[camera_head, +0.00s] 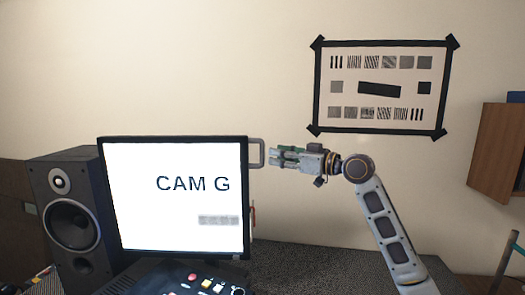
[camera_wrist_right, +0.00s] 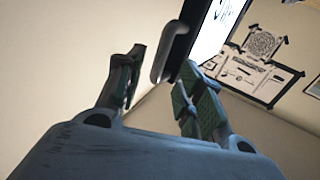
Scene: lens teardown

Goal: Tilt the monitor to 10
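The monitor (camera_head: 172,198) stands at the left-centre of the head view, with a black frame and a white screen reading "CAM G" above a grey blurred bar. A grey loop handle (camera_head: 257,153) sticks out from its upper right side. My right gripper (camera_head: 274,157) points left at this handle, just to its right. In the right wrist view, my right gripper (camera_wrist_right: 155,90) has its fingers spread, with the handle (camera_wrist_right: 170,52) beyond and between the fingertips. I cannot tell whether they touch it. The monitor's edge (camera_wrist_right: 203,35) shows at the top. My left gripper is not in view.
A black speaker (camera_head: 72,215) stands left of the monitor. A control panel with coloured buttons (camera_head: 205,284) lies in front. A test chart (camera_head: 380,88) hangs on the wall, and a wooden cabinet (camera_head: 497,150) is at the far right. The dark surface (camera_head: 300,268) right of the monitor looks clear.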

